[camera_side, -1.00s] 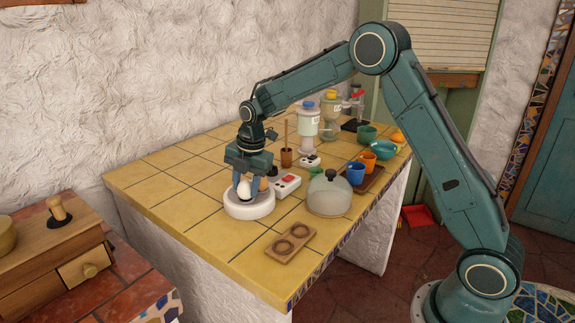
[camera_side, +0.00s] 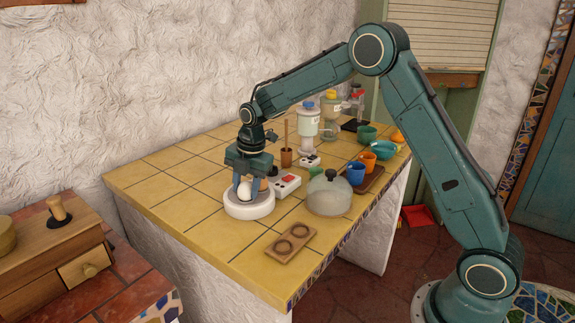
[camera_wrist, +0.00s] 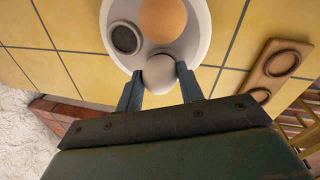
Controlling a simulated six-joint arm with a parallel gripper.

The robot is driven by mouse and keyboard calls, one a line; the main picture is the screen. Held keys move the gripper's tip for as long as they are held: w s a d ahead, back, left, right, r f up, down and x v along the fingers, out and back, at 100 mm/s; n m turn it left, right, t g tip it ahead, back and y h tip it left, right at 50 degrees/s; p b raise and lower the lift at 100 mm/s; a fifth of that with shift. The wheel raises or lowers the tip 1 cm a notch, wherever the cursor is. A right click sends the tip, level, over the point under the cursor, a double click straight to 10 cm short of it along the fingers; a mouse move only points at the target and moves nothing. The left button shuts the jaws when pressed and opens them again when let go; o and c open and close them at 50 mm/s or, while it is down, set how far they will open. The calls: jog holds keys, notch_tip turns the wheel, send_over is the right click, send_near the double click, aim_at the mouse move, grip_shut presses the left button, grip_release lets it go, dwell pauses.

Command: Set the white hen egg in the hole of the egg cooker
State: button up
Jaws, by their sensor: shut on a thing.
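The white hen egg (camera_side: 244,191) is between the fingers of my gripper (camera_side: 246,186), low over the egg cooker. The egg cooker (camera_side: 248,210) is a round white base on the yellow tiled counter. In the wrist view my gripper (camera_wrist: 159,85) is shut on the white egg (camera_wrist: 159,72), at the near edge of the cooker (camera_wrist: 198,40). A brown egg (camera_wrist: 163,18) sits in the cooker beside it, and a dark round hole (camera_wrist: 125,39) is empty. The white egg hides what is under it, so I cannot tell whether it rests in a hole.
A wooden two-ring egg holder (camera_side: 289,243) lies empty in front right of the cooker. A clear domed lid (camera_side: 329,194) stands to the right. A white box with red buttons (camera_side: 286,184) is close behind the cooker. Cups and dispensers stand farther back.

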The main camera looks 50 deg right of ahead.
jog(key=o, duration=0.8)
jog(key=shift+r, duration=0.1)
jog(key=shift+r, duration=3.4)
